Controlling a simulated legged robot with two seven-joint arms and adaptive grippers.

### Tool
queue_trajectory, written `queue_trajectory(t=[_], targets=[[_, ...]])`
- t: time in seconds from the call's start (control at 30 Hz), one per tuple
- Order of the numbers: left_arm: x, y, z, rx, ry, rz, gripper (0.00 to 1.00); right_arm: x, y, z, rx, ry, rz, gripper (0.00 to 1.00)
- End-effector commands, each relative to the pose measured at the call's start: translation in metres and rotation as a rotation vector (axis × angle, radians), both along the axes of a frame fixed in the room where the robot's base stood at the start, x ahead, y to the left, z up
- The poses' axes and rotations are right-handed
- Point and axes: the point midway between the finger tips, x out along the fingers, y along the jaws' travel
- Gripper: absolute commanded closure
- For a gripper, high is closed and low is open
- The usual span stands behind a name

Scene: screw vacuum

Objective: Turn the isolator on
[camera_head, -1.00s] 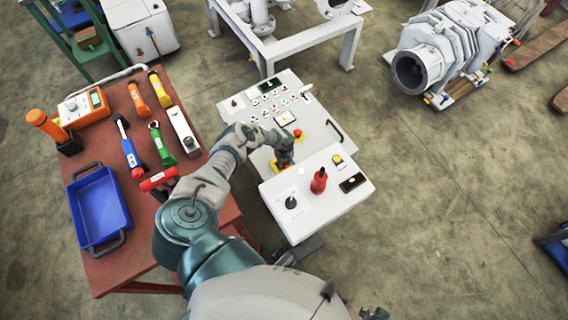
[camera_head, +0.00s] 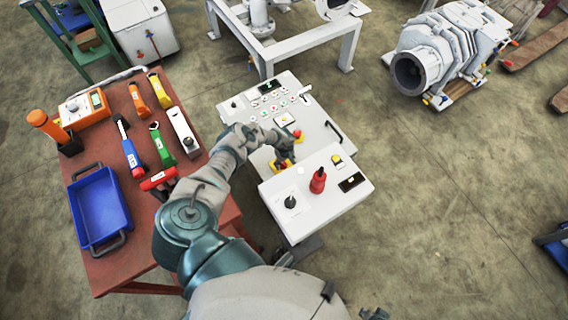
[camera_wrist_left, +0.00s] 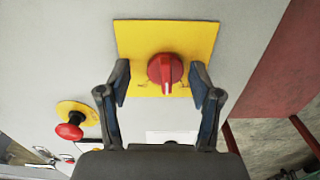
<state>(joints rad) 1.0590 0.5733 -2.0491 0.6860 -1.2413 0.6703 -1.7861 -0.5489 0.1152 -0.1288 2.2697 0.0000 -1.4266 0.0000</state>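The isolator is a red rotary knob (camera_wrist_left: 165,69) on a square yellow plate (camera_wrist_left: 193,34), seen in the left wrist view. The knob's pale mark points toward the bottom of that view. My left gripper (camera_wrist_left: 160,82) is open, with one finger on each side of the knob and a visible gap to each. In the head view the left gripper (camera_head: 285,155) is over the yellow plate on the control panel and hides most of the knob. A dark part at the bottom edge of the head view may be my right gripper (camera_head: 374,313); its state cannot be made out.
A red mushroom button (camera_wrist_left: 69,130) is near the left finger in the wrist view. On the panel's front box (camera_head: 325,205) stand a red handle (camera_head: 318,181) and a black knob (camera_head: 290,202). A red-brown tool table (camera_head: 135,255) is at the left.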

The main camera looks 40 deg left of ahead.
Motion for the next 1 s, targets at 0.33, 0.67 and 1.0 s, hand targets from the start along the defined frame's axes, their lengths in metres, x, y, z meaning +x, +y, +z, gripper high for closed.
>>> queue_trajectory(t=[0.33,0.67,1.0], targets=[[-0.001,0.002,0.012,-0.001,0.006,-0.003,0.36,0.0,0.0,0.001,-0.001,-0.003,0.002,0.6],[-0.001,0.0,0.078,-0.003,0.0,-0.001,0.36,-0.001,0.0,0.0,0.0,-0.002,0.001,0.6],[-0.001,-0.001,0.117,-0.001,0.001,0.0,0.36,-0.001,-0.001,0.0,0.0,-0.002,0.0,0.6]])
